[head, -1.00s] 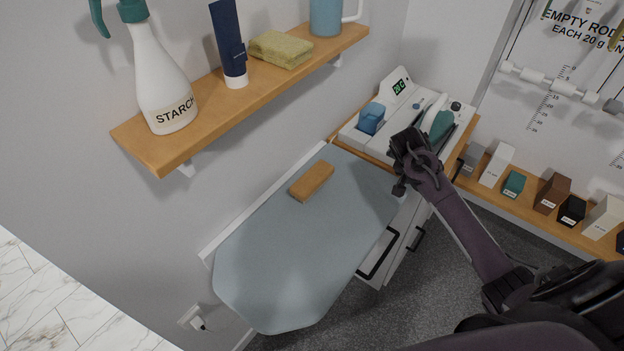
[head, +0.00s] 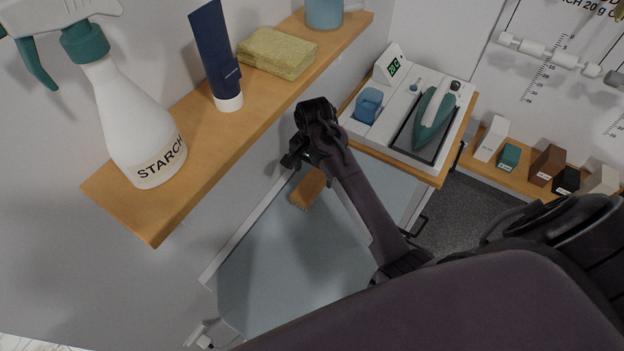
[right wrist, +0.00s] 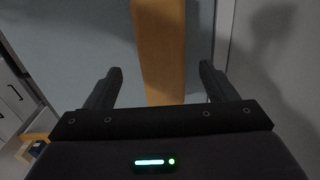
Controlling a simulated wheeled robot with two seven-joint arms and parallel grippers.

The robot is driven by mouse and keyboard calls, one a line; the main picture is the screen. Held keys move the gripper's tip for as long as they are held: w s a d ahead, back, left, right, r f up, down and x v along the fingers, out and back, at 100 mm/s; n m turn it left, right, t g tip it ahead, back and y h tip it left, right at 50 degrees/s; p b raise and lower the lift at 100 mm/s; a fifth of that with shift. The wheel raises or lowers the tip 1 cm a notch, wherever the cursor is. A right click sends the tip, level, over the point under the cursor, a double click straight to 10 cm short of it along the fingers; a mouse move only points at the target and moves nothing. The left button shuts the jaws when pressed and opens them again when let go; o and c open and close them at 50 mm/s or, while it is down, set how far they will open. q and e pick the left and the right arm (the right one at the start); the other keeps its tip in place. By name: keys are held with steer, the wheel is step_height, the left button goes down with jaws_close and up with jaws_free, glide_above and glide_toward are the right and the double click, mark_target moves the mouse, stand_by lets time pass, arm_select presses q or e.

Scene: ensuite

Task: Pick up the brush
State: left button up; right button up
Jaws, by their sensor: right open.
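The brush (head: 308,188) is a tan wooden block with bristles along its lower edge. It lies on the blue-grey ironing board (head: 270,255), near the wall side. My right gripper (head: 295,160) is above the far end of the brush in the head view and covers part of it. In the right wrist view, the open fingers of the right gripper (right wrist: 160,72) are apart, with the wooden brush (right wrist: 160,45) showing in the space between them. The gripper holds nothing. My left gripper is not in view.
A wooden wall shelf (head: 215,135) overhangs close to my right gripper, carrying a starch spray bottle (head: 135,130), a blue tube (head: 215,50) and a yellow sponge (head: 277,53). A teal iron (head: 433,120) stands on the white unit beyond. Small boxes line a low shelf at right.

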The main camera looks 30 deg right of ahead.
mark_target(313, 180)
step_height(313, 180, down, 3)
steer(key=shift+f+p, duration=0.2)
steer(key=shift+p, duration=0.65)
steer(key=shift+w+f, duration=0.25)
steer(key=shift+f, duration=0.5)
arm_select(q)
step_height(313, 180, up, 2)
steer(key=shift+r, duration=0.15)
arm_select(e)
steer(key=shift+r, duration=0.1)
steer(key=c, duration=1.1)
